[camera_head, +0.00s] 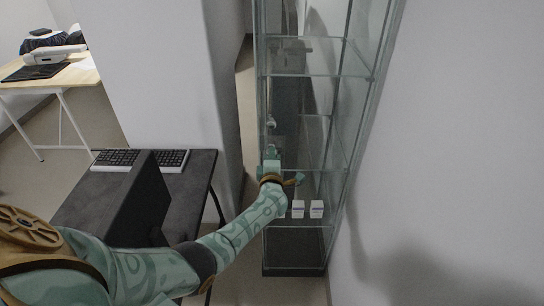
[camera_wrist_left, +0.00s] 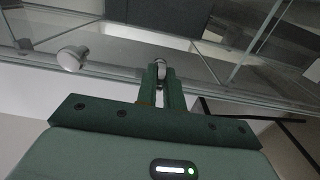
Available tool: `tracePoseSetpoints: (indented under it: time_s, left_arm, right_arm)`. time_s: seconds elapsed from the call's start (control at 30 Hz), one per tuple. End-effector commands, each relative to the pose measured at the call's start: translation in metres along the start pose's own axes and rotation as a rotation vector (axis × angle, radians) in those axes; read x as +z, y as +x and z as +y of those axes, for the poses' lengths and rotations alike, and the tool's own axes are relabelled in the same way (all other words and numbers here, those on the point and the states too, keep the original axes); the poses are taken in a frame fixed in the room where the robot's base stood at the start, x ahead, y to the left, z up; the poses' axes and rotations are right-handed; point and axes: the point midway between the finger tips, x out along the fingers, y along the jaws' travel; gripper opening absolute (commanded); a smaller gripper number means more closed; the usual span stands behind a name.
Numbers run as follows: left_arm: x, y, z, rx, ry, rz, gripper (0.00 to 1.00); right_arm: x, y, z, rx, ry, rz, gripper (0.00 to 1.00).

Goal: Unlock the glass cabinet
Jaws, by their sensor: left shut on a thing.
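The tall glass cabinet (camera_head: 312,172) stands against the wall, its door looking shut. My left gripper (camera_head: 271,154) is at its front, below a round metal knob (camera_head: 271,122). In the left wrist view my left gripper (camera_wrist_left: 161,77) is shut on a small metal piece (camera_wrist_left: 160,66) at the cabinet's metal-edged front. This piece looks like a key or lock, but the fingers hide most of it. My right gripper is not in view.
Two small white boxes (camera_head: 307,209) stand on a low shelf in the cabinet. A dark desk (camera_head: 88,205) with a keyboard (camera_head: 139,160) and a dark monitor (camera_head: 143,205) is on the left, beside my arm. A white wall (camera_head: 450,150) is close on the right.

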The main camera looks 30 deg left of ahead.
Motion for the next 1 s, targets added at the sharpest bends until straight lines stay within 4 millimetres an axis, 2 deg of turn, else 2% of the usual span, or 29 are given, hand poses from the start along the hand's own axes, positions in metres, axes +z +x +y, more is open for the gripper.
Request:
tracePoseSetpoints:
  time_s: [0.1,0.2,0.57,0.67,0.77,1.0]
  left_arm:
    - [0.001,-0.001,-0.002,-0.003,0.004,-0.003,0.00]
    - [0.001,-0.001,-0.002,-0.003,0.003,-0.003,0.31]
    - [0.001,-0.005,0.000,-0.001,0.000,-0.002,0.31]
    - [0.000,-0.019,0.002,-0.002,0.001,-0.002,0.31]
    - [0.001,-0.042,0.002,-0.003,-0.001,-0.002,0.31]
    - [0.000,-0.109,0.001,-0.004,0.001,-0.002,0.31]
  right_arm:
    - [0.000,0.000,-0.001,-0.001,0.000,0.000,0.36]
    - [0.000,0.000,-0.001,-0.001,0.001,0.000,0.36]
    - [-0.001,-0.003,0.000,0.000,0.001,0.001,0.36]
    - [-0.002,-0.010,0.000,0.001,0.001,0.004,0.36]
    - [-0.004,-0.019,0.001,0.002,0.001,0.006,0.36]
    - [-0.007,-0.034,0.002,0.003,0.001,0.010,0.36]
